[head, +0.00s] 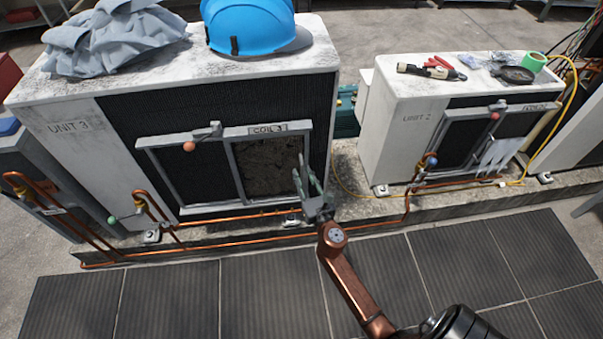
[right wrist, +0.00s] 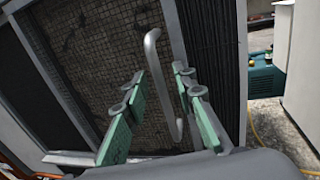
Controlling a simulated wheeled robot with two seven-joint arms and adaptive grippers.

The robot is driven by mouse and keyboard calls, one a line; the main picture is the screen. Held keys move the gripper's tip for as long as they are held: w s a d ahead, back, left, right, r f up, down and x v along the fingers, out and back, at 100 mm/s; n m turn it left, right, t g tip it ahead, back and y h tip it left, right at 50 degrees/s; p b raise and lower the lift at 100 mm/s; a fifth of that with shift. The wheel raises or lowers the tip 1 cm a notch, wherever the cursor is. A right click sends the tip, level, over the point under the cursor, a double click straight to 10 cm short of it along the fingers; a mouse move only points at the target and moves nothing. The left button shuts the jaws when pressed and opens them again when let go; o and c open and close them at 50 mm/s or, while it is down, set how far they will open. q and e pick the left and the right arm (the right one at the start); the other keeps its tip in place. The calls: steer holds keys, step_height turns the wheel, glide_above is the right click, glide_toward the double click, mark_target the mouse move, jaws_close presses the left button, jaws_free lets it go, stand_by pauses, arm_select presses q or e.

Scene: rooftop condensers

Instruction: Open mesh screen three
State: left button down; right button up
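Mesh screen three (head: 268,167) is a dusty, brownish mesh panel in a grey frame on the front of Unit 3, under a COIL 3 plate (head: 268,128). It covers the right part of the opening; dark fins show to its left. In the right wrist view the mesh (right wrist: 100,55) fills the upper left, with a pale grey bar handle (right wrist: 151,50) near its right edge. My right gripper (head: 304,172) is open at that edge, with its green-padded fingers on either side of the handle. I cannot tell whether they touch it. My left gripper is out of view.
An orange-knobbed latch (head: 189,147) sits on the frame's top rail. Copper pipes (head: 230,238) run low along the plinth. A blue helmet (head: 250,27) and grey cloth (head: 112,38) lie on Unit 3. Unit 2 (head: 400,130) stands right, beyond a gap. The dark floor mats are clear.

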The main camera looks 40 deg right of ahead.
steer(key=shift+w+d, duration=0.2)
steer(key=shift+w, duration=0.25)
jaws_close()
stand_by(0.5)
